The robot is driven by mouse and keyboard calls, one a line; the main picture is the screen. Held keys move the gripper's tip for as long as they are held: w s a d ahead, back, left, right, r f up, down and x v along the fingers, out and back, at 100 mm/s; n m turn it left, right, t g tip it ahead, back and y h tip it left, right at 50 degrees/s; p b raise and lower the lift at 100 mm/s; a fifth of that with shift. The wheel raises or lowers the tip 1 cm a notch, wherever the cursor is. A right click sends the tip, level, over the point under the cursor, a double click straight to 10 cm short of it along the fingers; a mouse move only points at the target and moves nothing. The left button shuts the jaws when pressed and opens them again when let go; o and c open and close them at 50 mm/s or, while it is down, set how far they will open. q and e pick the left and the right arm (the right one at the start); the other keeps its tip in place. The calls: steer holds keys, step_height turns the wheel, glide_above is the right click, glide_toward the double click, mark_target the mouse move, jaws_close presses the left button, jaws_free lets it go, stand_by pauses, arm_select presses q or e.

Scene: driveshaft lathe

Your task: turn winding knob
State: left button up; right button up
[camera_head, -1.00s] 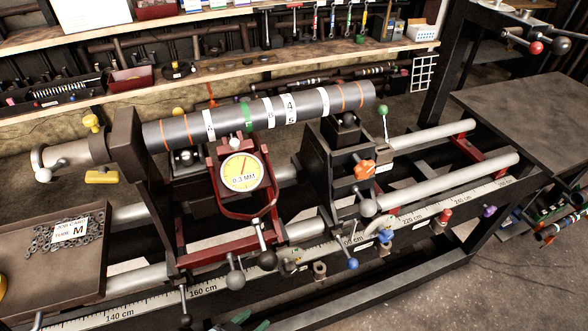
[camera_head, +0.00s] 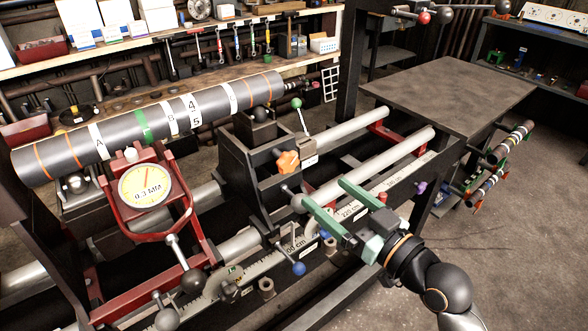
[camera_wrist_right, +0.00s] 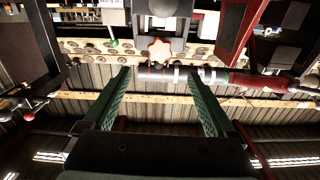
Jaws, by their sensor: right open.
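An orange lobed knob (camera_head: 287,162) sits on the right side of the black support block (camera_head: 262,180) in the head view; none is labelled as the winding knob. My right gripper (camera_head: 322,190), with green fingers, is open and empty, to the right of and a little below this knob. In the right wrist view the knob (camera_wrist_right: 159,48) shows just beyond and between the open fingertips (camera_wrist_right: 158,72), apart from them. My left gripper is not in view.
A grey shaft (camera_head: 160,122) with orange, green and white bands lies across the supports. A dial gauge (camera_head: 145,187) stands in front of it. A green-knobbed lever (camera_head: 297,103), a blue-knobbed lever (camera_head: 298,268) and two pale rails (camera_head: 365,168) are near the gripper.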

mark_target(291, 163)
steer(key=x, duration=1.1)
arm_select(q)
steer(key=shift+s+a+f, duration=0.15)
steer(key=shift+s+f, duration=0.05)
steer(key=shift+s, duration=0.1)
arm_select(e)
steer(key=shift+c, duration=1.4)
steer(key=c, duration=1.1)
arm_select(q)
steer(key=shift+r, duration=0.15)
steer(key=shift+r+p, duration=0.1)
steer(key=shift+p, duration=0.2)
